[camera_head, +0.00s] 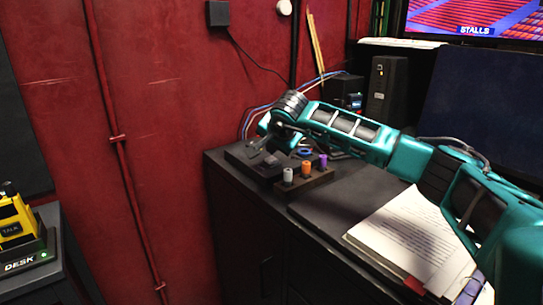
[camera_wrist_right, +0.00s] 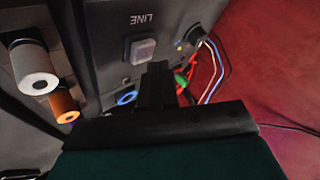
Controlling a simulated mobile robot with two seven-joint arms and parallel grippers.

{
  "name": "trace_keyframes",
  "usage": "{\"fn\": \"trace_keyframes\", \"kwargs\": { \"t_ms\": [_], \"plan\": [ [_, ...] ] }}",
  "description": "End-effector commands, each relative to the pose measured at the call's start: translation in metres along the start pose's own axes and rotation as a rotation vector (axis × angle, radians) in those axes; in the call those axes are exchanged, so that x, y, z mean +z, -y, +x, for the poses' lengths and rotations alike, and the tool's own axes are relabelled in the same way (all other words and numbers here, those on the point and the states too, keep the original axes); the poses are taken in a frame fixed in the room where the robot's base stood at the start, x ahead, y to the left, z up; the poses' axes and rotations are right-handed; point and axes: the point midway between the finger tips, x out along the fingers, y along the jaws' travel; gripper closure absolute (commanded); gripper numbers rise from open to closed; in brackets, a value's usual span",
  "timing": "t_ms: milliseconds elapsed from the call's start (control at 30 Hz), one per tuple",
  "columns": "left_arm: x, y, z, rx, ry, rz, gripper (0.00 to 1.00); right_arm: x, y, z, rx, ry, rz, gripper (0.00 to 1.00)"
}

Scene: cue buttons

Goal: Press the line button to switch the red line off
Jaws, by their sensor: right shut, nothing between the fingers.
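The line button (camera_wrist_right: 143,50) is a square pale grey button in a dark box (camera_wrist_right: 108,35) marked LINE, seen in the wrist view. A small amber light (camera_wrist_right: 179,43) shows beside it. In the head view the box (camera_head: 240,158) sits at the cabinet's back left corner. My right gripper (camera_wrist_right: 157,66) is shut and empty, its tips just below the button in the wrist view; I cannot tell whether they touch it. In the head view my right gripper (camera_head: 258,148) hangs over the box, partly hidden by its wrist. My left gripper is not in view.
A holder (camera_head: 312,182) with white, orange (camera_head: 306,168) and purple (camera_head: 323,161) capped pieces stands right beside the box. Blue, red and green cables lie behind. Papers (camera_head: 412,235) cover the cabinet's right part. A yellow TALK unit (camera_head: 18,224) stands at far left.

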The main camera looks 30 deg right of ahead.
Motion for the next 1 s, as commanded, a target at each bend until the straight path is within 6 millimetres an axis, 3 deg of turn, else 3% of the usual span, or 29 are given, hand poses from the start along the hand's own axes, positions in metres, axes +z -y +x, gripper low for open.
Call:
{"fn": "trace_keyframes", "kwargs": {
  "t_ms": [433, 1000],
  "plan": [
    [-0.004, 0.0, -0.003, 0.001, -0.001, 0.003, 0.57, -0.004, 0.004, -0.005, -0.002, -0.001, 0.0, 1.0],
    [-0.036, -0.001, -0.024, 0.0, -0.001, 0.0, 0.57, -0.028, 0.028, -0.038, -0.002, 0.0, 0.001, 1.0]
  ]
}}
